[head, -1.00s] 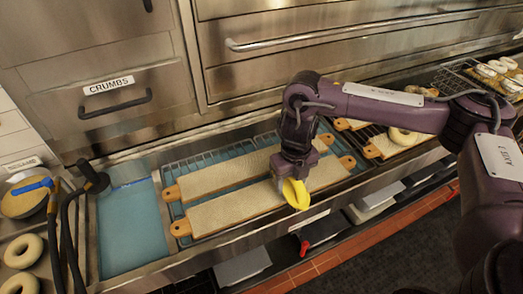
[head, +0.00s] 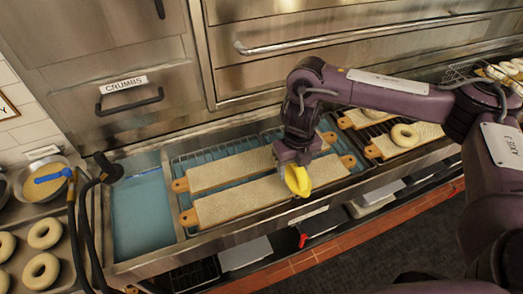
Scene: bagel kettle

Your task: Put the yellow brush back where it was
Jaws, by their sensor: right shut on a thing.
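The yellow brush (head: 297,180) is in my right gripper (head: 294,162), whose jaws are shut on it. The gripper points down, and the brush hangs just under it, over or at the right part of the nearer bagel board (head: 232,203). I cannot tell whether the brush touches the board. The farther bagel board (head: 225,172) lies behind, parallel to it. Both boards lie on a wire rack over a blue-bottomed sink. My left gripper is not in view.
A bowl (head: 44,183) with a blue-handled brush stands at the left, above a tray of bagels (head: 42,234). Black hoses (head: 88,210) rise beside the open blue basin (head: 139,212). More boards with a bagel (head: 404,135) lie to the right. A drawer marked CRUMBS (head: 125,88) is behind.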

